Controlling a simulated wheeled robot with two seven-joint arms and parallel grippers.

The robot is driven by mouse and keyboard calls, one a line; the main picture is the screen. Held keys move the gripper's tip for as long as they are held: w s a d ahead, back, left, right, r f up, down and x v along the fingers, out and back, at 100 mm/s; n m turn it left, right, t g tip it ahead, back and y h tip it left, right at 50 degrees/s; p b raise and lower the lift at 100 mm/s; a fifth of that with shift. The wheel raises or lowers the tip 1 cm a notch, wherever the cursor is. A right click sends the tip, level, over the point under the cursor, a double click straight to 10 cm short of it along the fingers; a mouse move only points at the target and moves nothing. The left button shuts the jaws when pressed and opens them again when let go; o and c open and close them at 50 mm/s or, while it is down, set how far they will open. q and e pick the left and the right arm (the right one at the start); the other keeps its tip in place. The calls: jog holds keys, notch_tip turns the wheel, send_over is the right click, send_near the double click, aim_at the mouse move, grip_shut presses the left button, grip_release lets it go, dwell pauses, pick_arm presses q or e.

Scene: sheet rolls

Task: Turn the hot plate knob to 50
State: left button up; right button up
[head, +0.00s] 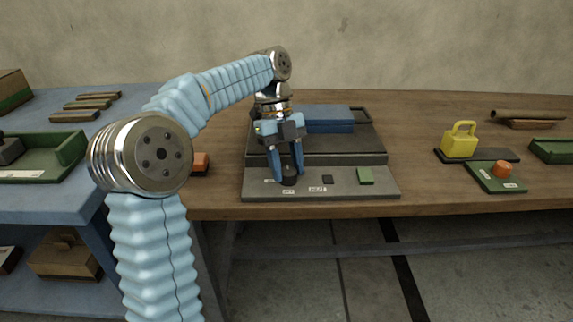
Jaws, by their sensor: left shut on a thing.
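The hot plate (345,190) is a grey panel with a dark raised section behind it, near the front edge of the wooden table. A dark round knob (289,181) sits on the panel's left half. My left gripper (288,176) points down over the panel and is shut on the knob, one blue finger on each side. Small labels lie around the knob, too small to read. A dark square button (327,179) and a green square (365,176) are to the right of the knob. My right gripper is not in view.
A blue block (329,119) rests on the hot plate's rear. To the right are a yellow weight (460,142), a green panel with an orange knob (502,169) and a rolled sheet (527,115). A green tray (50,158) is on the blue table at left.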

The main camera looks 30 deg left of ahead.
pick_arm(q)
jog(key=shift+m, duration=0.5)
jog(key=o, duration=1)
